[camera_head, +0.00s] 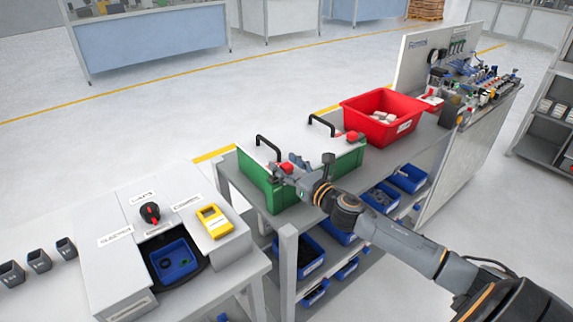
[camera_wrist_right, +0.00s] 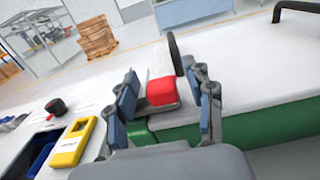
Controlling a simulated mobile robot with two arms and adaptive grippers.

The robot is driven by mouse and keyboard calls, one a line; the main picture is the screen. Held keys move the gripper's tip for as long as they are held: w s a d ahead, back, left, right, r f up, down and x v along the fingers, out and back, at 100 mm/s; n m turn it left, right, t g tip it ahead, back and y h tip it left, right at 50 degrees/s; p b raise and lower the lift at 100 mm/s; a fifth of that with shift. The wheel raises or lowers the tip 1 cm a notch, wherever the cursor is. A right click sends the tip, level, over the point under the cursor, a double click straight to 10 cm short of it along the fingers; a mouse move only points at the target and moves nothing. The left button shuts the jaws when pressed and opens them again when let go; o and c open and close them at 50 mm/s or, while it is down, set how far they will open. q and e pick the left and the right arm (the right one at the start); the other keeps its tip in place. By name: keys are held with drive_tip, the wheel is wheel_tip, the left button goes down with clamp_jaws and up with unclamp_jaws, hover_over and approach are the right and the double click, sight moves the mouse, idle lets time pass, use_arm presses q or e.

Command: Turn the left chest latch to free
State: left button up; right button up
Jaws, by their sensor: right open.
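The chest (camera_head: 268,190) is green with a white lid (camera_head: 310,150) and two black handles, standing on a grey workbench. Its left latch (camera_head: 286,167) is red and sits on the near edge of the lid; in the wrist view the red latch (camera_wrist_right: 161,91) shows between my fingers. My right gripper (camera_head: 290,170) is open, with one blue-padded finger on each side of the latch in the wrist view (camera_wrist_right: 166,108). I cannot tell whether either finger touches it. The right latch (camera_head: 353,136), also red, is farther along the same edge. My left gripper is not in view.
A red bin (camera_head: 380,118) with white items stands right of the chest. A black handle (camera_head: 268,146) rises from the lid close to my gripper. To the left is a station with a black-and-red knob (camera_head: 150,212), a yellow device (camera_head: 215,221) and a blue tray (camera_head: 174,261).

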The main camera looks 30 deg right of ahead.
drive_tip(key=shift+c, duration=0.2)
clamp_jaws()
